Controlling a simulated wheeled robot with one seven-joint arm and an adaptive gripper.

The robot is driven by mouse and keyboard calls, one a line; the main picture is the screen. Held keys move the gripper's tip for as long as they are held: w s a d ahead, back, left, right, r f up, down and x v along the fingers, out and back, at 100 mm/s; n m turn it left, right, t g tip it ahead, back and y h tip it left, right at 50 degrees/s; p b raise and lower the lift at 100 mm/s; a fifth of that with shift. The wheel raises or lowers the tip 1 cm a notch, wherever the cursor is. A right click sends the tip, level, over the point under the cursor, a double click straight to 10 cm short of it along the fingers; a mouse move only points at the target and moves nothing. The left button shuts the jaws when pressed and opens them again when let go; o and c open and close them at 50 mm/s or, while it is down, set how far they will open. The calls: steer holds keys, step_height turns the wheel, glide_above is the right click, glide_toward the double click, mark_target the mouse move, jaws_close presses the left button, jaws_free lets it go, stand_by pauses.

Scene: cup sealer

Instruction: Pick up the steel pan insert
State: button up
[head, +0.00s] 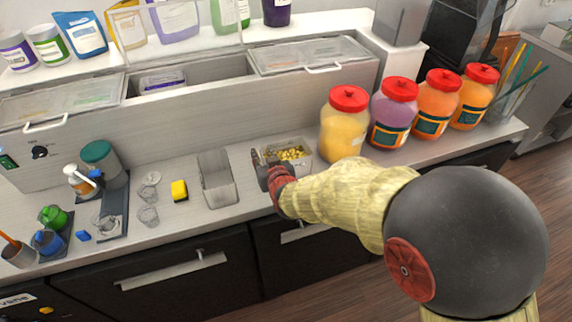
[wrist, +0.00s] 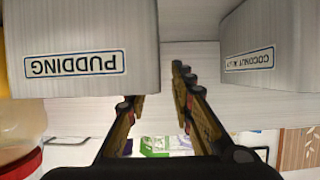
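Two steel pan inserts stand on the counter. The pan labelled PUDDING (wrist: 75,30) is at left in the upside-down wrist view; in the head view this pan (head: 305,170) holds yellow pieces. The pan labelled COCONUT JELLY (wrist: 245,35) is at right in the wrist view, and in the head view this pan (head: 218,183) looks grey inside. My gripper (wrist: 155,90) is open at the pudding pan's side wall. One fingertip is hidden behind that pan's rim, the other shows in the gap between the pans. In the head view my gripper (head: 263,166) is at the pan's left edge.
Red-lidded jars, the yellow one (head: 343,128) nearest, stand right of the pudding pan. The steel wall of the lidded unit (head: 190,125) rises behind.

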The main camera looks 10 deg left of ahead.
jaws_close()
stand_by(1.2)
steer(key=shift+r, duration=0.15)
